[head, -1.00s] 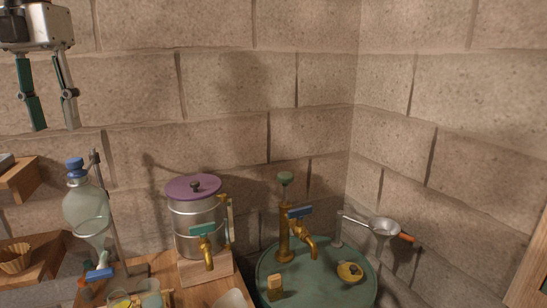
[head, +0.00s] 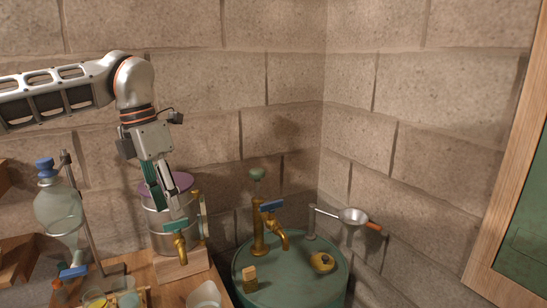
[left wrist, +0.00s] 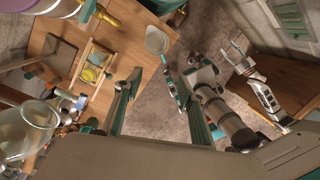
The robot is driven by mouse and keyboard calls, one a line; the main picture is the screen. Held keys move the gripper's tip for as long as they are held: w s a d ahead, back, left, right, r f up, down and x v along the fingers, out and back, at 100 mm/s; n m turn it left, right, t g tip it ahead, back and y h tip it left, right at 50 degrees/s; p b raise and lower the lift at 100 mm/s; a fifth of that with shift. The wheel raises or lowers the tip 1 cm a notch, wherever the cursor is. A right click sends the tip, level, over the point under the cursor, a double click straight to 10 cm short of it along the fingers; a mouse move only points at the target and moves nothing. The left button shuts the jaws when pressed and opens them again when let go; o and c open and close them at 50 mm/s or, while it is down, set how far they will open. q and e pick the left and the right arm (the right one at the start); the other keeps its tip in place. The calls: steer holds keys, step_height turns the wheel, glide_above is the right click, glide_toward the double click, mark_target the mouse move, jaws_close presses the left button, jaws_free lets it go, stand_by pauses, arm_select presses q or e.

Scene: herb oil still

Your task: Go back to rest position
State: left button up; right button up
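My left gripper (head: 166,212) hangs fingers-down from the arm that comes in from the left in the head view. Its two fingers are apart with nothing between them, and it shows open in the left wrist view (left wrist: 150,75) too. In the head view it lies in front of the metal pot with the purple lid (head: 160,235) and hides part of it; I cannot tell the gap between them. Silver and dark parts of my other arm (left wrist: 222,118) show at the right of the left wrist view. The state of my right gripper is unclear there.
A glass flask with a blue stopper (head: 60,210) stands at the left. Bare stone wall (head: 270,60) fills the back.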

arm_select(q)
steer(key=s+d+f+m+g+h, duration=0.1)
steer(key=s+d+f+h, duration=0.2)
steer(key=d, duration=0.5)
steer(key=s+d+f+m+h, duration=0.2)
steer(key=d+f, duration=0.2)
steer(key=d, duration=0.5)
steer(key=s+d+f+m+g+h, duration=0.1)
steer(key=s+d+f+h, duration=0.2)
steer(key=d, duration=0.5)
steer(key=s+d+r+n+t+h, duration=0.1)
steer(key=s+d+r+n+h, duration=0.35)
steer(key=d+r+h, duration=0.55)
steer(key=w+a+n+t+y, duration=0.3)
steer(key=w+a+n+t, duration=0.65)
steer(key=n+t, duration=0.8)
steer(key=a+f+n+y, duration=1.4)
steer(key=a+f+y, duration=0.25)
steer(key=a, duration=0.45)
steer(key=s+a+f+n+g+y, duration=0.45)
steer(key=s+a+f+g, duration=0.45)
steer(key=s+a+f, duration=1.1)
steer(key=d+f+n+t+h, duration=0.3)
steer(key=d+f+h, duration=0.3)
steer(key=d+f, duration=1)
steer(key=shift+s+f, duration=0.45)
steer(key=shift+f, duration=0.1)
